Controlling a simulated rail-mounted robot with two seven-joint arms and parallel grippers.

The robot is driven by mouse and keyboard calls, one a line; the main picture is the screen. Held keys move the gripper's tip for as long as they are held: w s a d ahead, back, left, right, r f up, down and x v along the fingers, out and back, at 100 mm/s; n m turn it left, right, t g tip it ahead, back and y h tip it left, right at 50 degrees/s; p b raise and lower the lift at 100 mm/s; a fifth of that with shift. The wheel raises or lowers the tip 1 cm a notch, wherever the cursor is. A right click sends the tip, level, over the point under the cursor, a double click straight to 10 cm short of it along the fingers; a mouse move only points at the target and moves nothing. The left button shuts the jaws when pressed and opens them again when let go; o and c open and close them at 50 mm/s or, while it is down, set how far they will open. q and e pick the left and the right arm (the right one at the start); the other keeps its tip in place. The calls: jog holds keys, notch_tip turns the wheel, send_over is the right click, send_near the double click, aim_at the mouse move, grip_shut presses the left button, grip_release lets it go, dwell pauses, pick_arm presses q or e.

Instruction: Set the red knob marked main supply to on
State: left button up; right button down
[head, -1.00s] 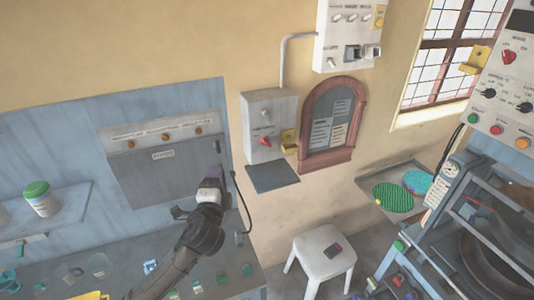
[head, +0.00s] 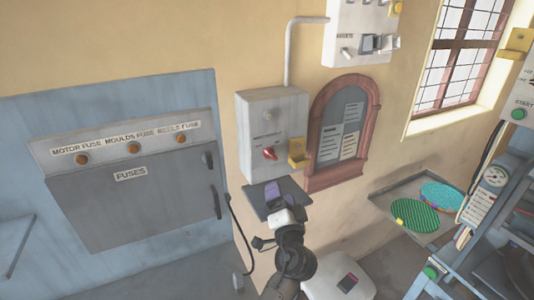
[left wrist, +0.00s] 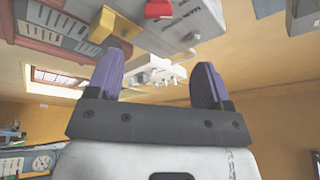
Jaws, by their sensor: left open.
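The red knob (head: 270,153) is on the front of a grey wall box (head: 285,108); the small lettering above it is too blurred to read. In the left wrist view the red knob (left wrist: 158,9) shows at the top edge, partly cut off. My left gripper (head: 272,190) is below the box, in front of a dark shelf plate, apart from the knob. In the left wrist view its two purple fingers are spread with nothing between them (left wrist: 157,70). My right gripper is not in view.
A yellow bracket (head: 298,154) sticks out just right of the knob. A dark shelf plate (head: 262,206) lies under the box. The grey fuse cabinet (head: 130,195) is to the left, an arched notice board (head: 343,130) to the right. A white stool (head: 340,282) stands below.

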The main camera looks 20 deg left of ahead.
aim_at(273, 157)
pick_arm(q)
jog(key=shift+n, duration=0.8)
jog(key=p+x, duration=0.1)
jog(key=x, duration=1.2)
jog(key=shift+d+r, duration=0.1)
jog(key=shift+d, duration=0.15)
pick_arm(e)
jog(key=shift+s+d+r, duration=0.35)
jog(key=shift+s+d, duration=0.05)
pick_arm(q)
jog(key=shift+c, duration=0.4)
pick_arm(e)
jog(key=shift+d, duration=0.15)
